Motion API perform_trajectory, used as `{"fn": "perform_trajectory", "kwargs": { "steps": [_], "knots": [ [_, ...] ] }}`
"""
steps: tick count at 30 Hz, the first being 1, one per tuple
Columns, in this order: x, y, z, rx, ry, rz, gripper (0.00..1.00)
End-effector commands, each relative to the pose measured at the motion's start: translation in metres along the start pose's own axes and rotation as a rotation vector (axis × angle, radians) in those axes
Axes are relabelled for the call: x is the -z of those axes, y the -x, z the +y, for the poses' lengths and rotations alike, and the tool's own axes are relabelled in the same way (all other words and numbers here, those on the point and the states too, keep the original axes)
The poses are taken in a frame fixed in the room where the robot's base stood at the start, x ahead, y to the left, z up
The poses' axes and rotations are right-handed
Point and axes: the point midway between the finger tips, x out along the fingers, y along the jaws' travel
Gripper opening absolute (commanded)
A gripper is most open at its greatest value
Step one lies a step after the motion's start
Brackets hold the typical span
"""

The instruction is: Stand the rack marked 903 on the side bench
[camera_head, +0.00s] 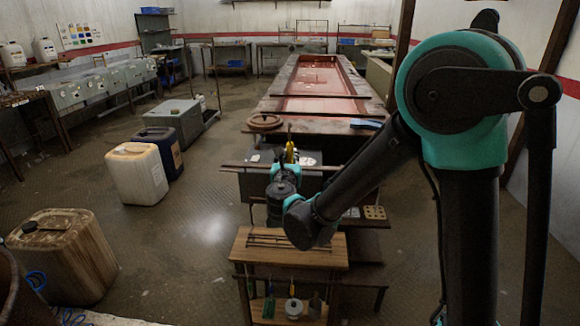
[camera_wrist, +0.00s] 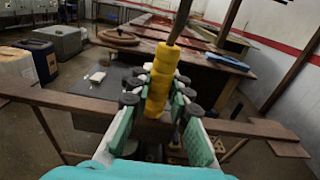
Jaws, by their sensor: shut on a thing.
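My gripper (camera_head: 287,166) is shut on a yellow ribbed handle (camera_head: 290,149), which stands roughly upright. No 903 mark can be read in either view, so I cannot tell which thing is the rack. A small wooden bench (camera_head: 251,257) stands in front of my arm, with thin dark rods on top; I cannot tell whether it is the side bench.
A brown rail (camera_wrist: 62,99) crosses behind the gripper. A long table with a red basin (camera_head: 318,80) lies beyond, with a round brown disc (camera_head: 265,121) at its near end. A holed wooden block (camera_head: 375,213) sits right. Jerrycans (camera_head: 136,175) stand left; floor between is clear.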

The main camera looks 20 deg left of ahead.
Motion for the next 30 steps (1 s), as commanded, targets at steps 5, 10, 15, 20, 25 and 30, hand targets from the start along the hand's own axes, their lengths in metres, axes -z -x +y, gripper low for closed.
{"fn": "perform_trajectory", "kwargs": {
  "steps": [5,10,15,20,25,30],
  "knots": [
    [0.012,0.000,0.000,0.000,0.000,0.000,0.00],
    [0.031,0.000,0.000,0.000,0.000,0.000,0.00],
    [0.038,0.000,0.000,0.000,0.001,-0.001,0.00],
    [0.038,0.000,0.000,0.000,0.000,0.000,0.00],
    [0.041,0.000,0.000,0.000,0.000,0.000,0.00],
    [0.041,0.000,0.000,0.000,0.000,0.000,0.38]
  ]
}}
